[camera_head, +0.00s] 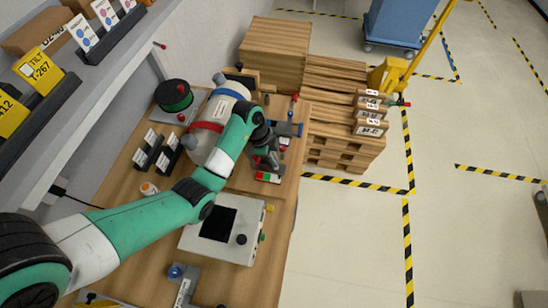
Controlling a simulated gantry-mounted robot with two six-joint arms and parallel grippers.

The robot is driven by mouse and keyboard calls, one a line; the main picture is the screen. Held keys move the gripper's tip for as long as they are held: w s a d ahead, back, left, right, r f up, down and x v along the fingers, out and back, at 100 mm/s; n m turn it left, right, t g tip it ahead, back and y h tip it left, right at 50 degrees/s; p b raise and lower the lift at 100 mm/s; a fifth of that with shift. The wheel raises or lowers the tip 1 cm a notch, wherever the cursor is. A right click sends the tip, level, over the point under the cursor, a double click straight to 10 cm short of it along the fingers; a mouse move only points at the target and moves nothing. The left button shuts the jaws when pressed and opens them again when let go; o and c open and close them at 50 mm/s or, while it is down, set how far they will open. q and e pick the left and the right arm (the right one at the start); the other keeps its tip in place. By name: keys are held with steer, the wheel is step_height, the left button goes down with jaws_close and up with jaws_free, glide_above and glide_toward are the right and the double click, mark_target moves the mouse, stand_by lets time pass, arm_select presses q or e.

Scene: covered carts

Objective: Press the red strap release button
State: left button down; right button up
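A small unit with red and green parts (268,177) sits near the right edge of the wooden workbench (285,205). I cannot tell which of its red parts is the strap release button. My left gripper (269,163) points down just above and behind this unit. Its fingers are small and dark, so I cannot tell whether they are open or shut, or whether they touch it. My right gripper is out of view.
A white box with a black panel (218,226) lies in front. Striped floor to the right is mostly clear.

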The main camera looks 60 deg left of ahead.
arm_select(q)
step_height(320, 180, up, 5)
steer(key=p, duration=0.5)
steer(key=shift+r, duration=0.1)
steer(key=p+v, duration=0.4)
steer(key=v, duration=0.5)
steer(key=shift+a, duration=0.15)
